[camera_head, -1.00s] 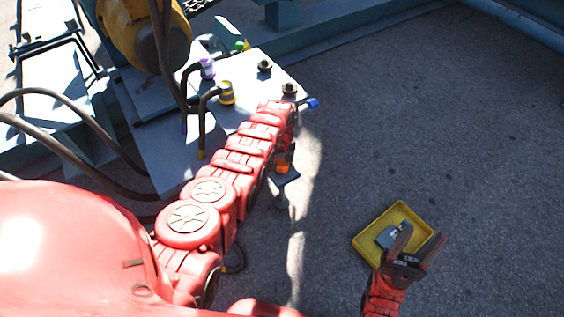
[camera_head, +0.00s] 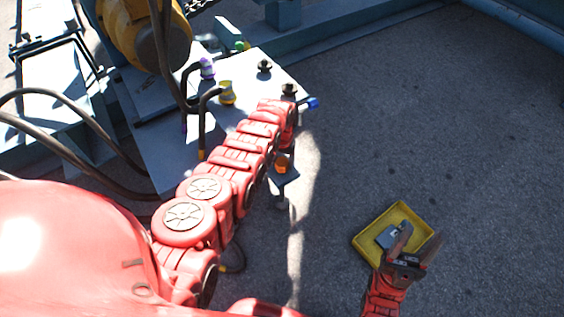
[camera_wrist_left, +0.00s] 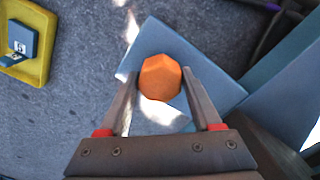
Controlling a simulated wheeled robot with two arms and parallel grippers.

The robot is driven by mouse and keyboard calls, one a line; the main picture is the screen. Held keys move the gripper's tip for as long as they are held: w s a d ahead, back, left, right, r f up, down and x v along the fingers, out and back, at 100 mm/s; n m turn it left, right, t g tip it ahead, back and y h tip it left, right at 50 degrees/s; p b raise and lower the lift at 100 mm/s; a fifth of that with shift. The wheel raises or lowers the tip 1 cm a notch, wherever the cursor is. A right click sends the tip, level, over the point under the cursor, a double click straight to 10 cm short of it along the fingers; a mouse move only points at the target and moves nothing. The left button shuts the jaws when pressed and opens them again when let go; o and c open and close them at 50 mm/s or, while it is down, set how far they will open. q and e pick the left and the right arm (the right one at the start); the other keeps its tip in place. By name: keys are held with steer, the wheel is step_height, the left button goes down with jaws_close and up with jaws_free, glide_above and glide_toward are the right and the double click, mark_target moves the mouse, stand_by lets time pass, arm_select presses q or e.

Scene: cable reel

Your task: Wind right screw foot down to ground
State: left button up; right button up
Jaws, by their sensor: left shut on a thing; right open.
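The right screw foot has an orange faceted head (camera_head: 282,163) above a grey-blue plate (camera_head: 287,180). A small pad (camera_head: 282,204) shows below the plate, close to the ground; whether it touches cannot be told. In the left wrist view the orange head (camera_wrist_left: 160,77) sits between the two finger ends of my left gripper (camera_wrist_left: 162,88), which is shut on it. In the head view my left forearm hides most of that gripper. My right gripper (camera_head: 417,243) is open and empty, over or beside the yellow tray (camera_head: 363,241).
The reel's grey deck (camera_head: 160,150) carries black knobs (camera_head: 264,66), a yellow-banded fitting (camera_head: 226,93) and hoses. A blue-tipped part (camera_head: 312,103) sticks out near my left arm. The pavement at right is clear.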

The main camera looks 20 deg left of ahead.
mark_target(282, 162)
stand_by(0.4)
arm_select(q)
steer(key=o, duration=1.4)
steer(key=shift+c, duration=0.2)
steer(key=shift+r, duration=0.1)
step_height(282, 162, up, 7)
steer(key=p, duration=0.6)
step_height(282, 162, up, 10)
steer(key=p, duration=0.2)
steer(key=shift+r, duration=0.15)
